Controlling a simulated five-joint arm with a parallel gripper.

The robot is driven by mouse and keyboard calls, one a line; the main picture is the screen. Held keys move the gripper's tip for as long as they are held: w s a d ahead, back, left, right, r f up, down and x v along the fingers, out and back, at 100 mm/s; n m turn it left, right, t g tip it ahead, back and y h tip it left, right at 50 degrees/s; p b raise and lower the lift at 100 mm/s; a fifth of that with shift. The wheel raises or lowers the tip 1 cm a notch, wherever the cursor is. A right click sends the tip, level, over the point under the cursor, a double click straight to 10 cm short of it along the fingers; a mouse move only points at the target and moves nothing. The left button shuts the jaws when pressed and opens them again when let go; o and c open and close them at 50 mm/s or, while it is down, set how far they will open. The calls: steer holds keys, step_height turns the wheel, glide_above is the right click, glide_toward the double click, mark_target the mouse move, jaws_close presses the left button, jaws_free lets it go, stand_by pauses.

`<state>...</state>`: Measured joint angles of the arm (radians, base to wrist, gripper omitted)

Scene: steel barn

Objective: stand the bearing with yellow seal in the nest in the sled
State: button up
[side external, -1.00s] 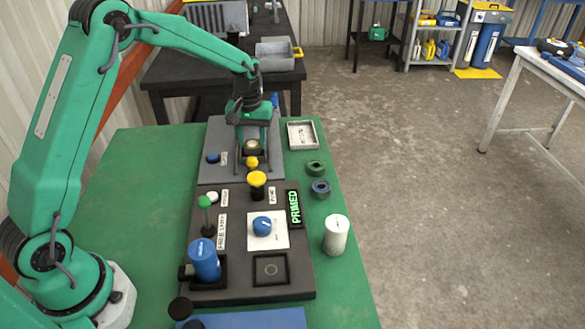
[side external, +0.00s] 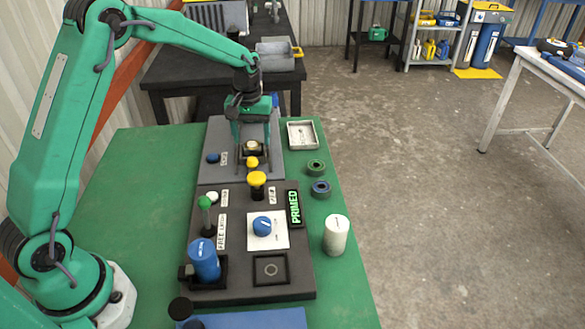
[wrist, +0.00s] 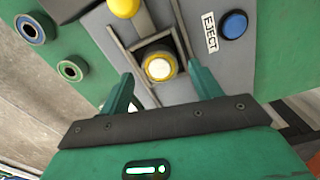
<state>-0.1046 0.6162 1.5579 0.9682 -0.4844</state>
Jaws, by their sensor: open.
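The bearing with yellow seal (wrist: 160,67) sits in the dark square nest (wrist: 146,52) in the sled, its yellow ring and bright centre facing up. It also shows in the side view (side external: 252,146) as a small pale-topped piece under my gripper (side external: 251,140). In the wrist view my gripper (wrist: 160,74) is open, with one green finger on each side of the bearing and visible space between. The fingers are clear of the bearing. How deep it sits in the nest is hard to tell.
A green-ringed bearing (side external: 315,168) and a blue-ringed bearing (side external: 320,188) lie on the green table at right, below a pale tray (side external: 302,134). A yellow knob (side external: 257,180), a blue cylinder (side external: 205,260) and a white cylinder (side external: 336,235) stand nearer. A panel reads PRIMED (side external: 294,207).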

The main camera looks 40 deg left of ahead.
mark_target(251, 145)
step_height(251, 145, up, 11)
steer(key=shift+f, duration=0.2)
stand_by(0.3)
stand_by(0.4)
steer(key=s+d+r+m+t, duration=0.2)
steer(key=s+r, duration=0.3)
steer(key=s, duration=0.2)
steer(key=s+d+r+m+t, duration=0.15)
steer(key=s+r, duration=0.25)
steer(key=s, duration=0.4)
steer(key=s+d+f+m+t, duration=0.2)
steer(key=s+m, duration=0.1)
steer(key=s, duration=1.1)
steer(key=shift+f, duration=0.4)
